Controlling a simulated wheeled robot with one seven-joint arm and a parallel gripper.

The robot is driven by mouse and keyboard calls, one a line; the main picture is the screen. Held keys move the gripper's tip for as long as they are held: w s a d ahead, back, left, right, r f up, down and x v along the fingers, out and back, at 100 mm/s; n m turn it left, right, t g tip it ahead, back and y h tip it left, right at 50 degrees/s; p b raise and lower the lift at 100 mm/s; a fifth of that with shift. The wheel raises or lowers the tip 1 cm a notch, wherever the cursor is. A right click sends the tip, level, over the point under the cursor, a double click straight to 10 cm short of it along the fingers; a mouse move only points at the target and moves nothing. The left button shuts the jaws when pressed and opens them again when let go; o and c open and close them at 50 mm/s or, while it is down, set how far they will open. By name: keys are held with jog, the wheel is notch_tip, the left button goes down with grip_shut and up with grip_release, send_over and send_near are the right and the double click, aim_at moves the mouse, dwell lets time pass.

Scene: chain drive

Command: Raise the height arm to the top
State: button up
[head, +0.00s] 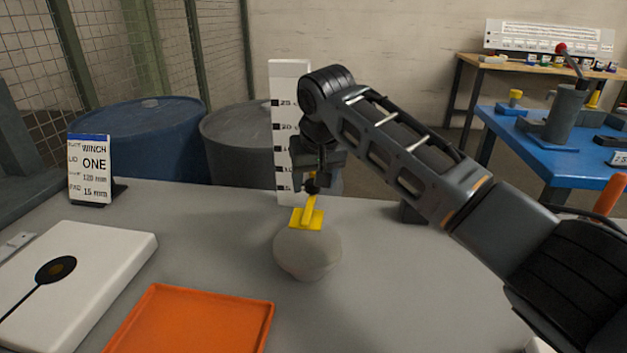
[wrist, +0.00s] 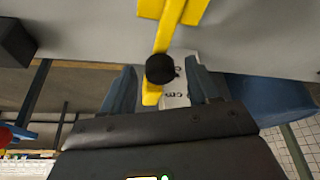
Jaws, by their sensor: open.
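A white scale post (head: 290,85) with black height marks stands at the back of the grey table. The yellow height arm (head: 307,218) is low in front of it, its flat plate just above or touching a rounded grey lump (head: 307,252); I cannot tell which. A black knob (head: 312,189) sits on the yellow arm. My gripper (head: 319,183) reaches down at the knob, partly hiding the arm and post. In the wrist view the knob (wrist: 160,69) lies between my two open fingers, with a visible gap on each side. The yellow bar (wrist: 163,38) runs past it.
An orange tray (head: 195,310) and a white slab (head: 75,270) with a black disc lie at the front left. A "WINCH ONE" card (head: 90,168) stands behind them. Blue (head: 140,125) and grey (head: 235,140) barrels are behind the table. A blue bench (head: 550,150) stands at right.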

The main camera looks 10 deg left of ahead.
jog(key=shift+f, duration=0.15)
jog(key=shift+c, duration=0.2)
grip_shut()
dwell(0.3)
